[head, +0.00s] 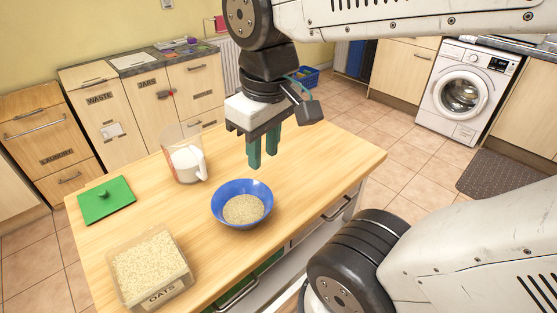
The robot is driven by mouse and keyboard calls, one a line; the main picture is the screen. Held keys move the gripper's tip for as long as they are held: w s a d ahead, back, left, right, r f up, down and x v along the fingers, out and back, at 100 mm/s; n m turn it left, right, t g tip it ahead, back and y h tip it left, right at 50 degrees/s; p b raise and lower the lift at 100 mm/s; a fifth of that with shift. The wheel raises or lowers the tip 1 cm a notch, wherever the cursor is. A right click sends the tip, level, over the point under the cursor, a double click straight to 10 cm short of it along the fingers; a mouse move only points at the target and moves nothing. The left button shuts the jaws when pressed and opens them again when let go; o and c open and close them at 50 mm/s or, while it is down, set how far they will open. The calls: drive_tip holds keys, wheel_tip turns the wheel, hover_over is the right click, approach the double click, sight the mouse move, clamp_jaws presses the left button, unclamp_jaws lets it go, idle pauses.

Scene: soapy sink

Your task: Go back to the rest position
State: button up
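My gripper (263,160) hangs from my arm above the wooden counter, with its two teal fingers pointing down. A narrow gap shows between the fingers, and nothing is held in them. The fingers are above and behind the blue bowl (226,207), apart from it. The bowl stands upright on the counter and has pale oats (244,209) in its bottom. No mark of a rest position shows in the picture.
The wooden counter (310,170) bears a clear jug of white liquid (187,162), a green lid (107,203) and a clear tub labelled OATS (152,268). Cabinets (110,117) stand behind. A washing machine (462,92) and open tiled floor (400,140) are at right.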

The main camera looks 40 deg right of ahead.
drive_tip(key=s, duration=0.1)
drive_tip(key=s+f+m, duration=0.1)
drive_tip(key=s, duration=0.1)
drive_tip(key=shift+s+d+f+m, duration=0.2)
drive_tip(key=shift+d+m, duration=0.05)
drive_tip(key=shift+m, duration=0.15)
